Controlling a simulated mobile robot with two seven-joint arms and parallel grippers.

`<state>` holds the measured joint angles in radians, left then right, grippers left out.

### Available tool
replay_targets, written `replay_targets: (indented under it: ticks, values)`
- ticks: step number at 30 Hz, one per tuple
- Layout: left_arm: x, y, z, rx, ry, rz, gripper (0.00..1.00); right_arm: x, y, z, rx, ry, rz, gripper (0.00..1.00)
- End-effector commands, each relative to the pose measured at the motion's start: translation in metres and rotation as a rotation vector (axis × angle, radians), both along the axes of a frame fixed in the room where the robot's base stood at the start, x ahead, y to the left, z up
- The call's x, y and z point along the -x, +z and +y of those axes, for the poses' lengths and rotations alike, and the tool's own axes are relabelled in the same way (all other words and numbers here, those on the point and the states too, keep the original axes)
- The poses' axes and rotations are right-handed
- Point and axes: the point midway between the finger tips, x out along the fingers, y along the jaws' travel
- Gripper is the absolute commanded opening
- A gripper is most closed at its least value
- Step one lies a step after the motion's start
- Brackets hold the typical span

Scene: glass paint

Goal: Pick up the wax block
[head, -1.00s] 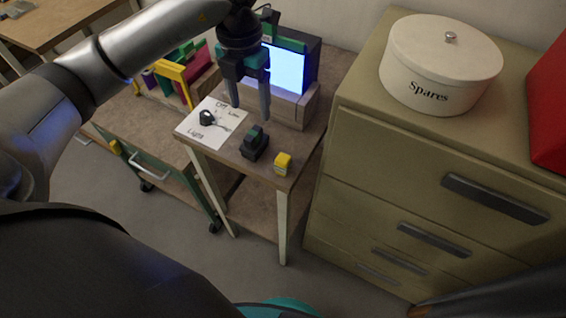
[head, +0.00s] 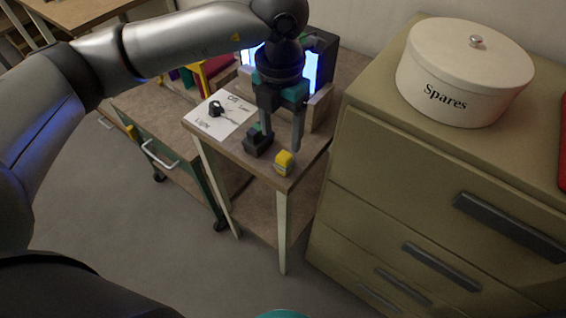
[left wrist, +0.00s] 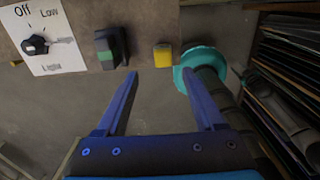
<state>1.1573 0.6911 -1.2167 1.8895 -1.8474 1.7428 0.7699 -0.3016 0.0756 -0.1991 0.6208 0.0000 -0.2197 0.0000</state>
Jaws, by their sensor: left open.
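A small yellow block (head: 284,161), which I take for the wax block, sits near the front right corner of the small wooden table (head: 226,152). It also shows in the left wrist view (left wrist: 162,56), beyond the fingertips and roughly centred between them. My left gripper (head: 281,142) is open and points down over the table, just behind and above the yellow block. In the left wrist view nothing is between its fingers (left wrist: 161,75). My right gripper is not in view.
A black and green block (head: 257,143) stands left of the yellow one. A white card with a black knob (head: 216,108) lies further left. A lit screen (head: 311,68) stands behind. A drawer cabinet (head: 376,150) with a round Spares box (head: 462,75) is at right.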

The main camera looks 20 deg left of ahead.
Motion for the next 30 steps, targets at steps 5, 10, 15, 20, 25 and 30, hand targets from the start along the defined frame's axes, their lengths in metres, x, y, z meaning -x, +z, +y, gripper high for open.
replay_targets:
  ticks: [5, 10, 15, 20, 25, 30]
  values:
    - [0.000, -0.028, 0.000, 0.000, 0.000, 0.001, 0.70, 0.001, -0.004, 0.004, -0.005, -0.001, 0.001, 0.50]
    - [0.000, -0.036, 0.000, 0.000, 0.000, -0.001, 0.70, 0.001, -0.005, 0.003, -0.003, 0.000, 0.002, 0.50]
    - [0.000, -0.052, -0.004, 0.000, -0.002, 0.002, 0.70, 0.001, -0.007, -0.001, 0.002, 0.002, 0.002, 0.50]
    - [0.000, -0.078, -0.006, -0.001, 0.000, 0.003, 0.70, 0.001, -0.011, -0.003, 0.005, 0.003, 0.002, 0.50]
    - [-0.001, -0.087, -0.006, 0.000, 0.000, -0.001, 0.70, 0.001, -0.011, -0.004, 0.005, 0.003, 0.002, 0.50]
    - [-0.001, -0.086, -0.006, 0.000, 0.000, -0.001, 0.67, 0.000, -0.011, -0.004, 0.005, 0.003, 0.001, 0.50]
